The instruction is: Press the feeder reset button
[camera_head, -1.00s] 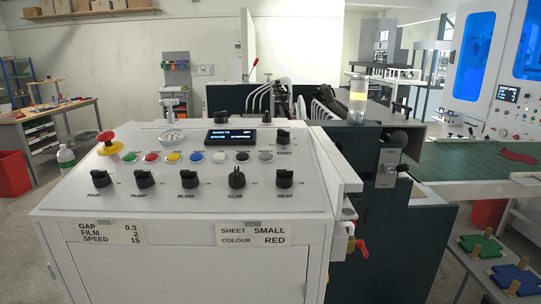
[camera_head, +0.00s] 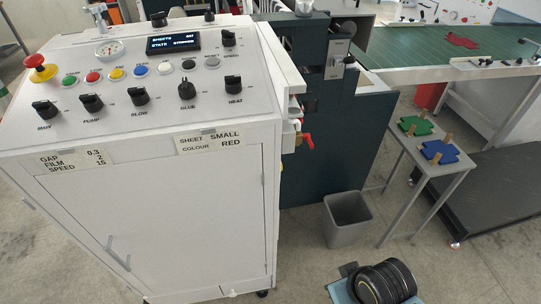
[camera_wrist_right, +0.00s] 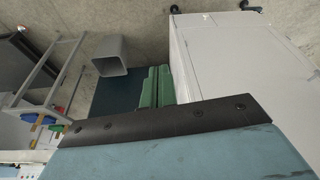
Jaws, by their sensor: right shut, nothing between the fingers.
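The control panel (camera_head: 130,75) slopes on top of a white cabinet at the left of the head view. A row of small buttons crosses it: green (camera_head: 69,81), red (camera_head: 93,76), yellow (camera_head: 116,73), blue (camera_head: 140,70), white (camera_head: 165,67), black (camera_head: 188,64) and grey (camera_head: 211,62). Their labels are too small to read, so I cannot tell which is the feeder reset. My right gripper (camera_wrist_right: 157,87) shows as two green fingers, shut and empty, in the right wrist view, beside the white cabinet (camera_wrist_right: 225,60) and apart from the panel. My left gripper is out of view.
A red mushroom button (camera_head: 38,66), a display (camera_head: 173,42) and several black knobs share the panel. A grey bin (camera_head: 347,222) stands on the floor right of the cabinet. A small table (camera_head: 437,180) holds green and blue pieces. The floor before the cabinet is clear.

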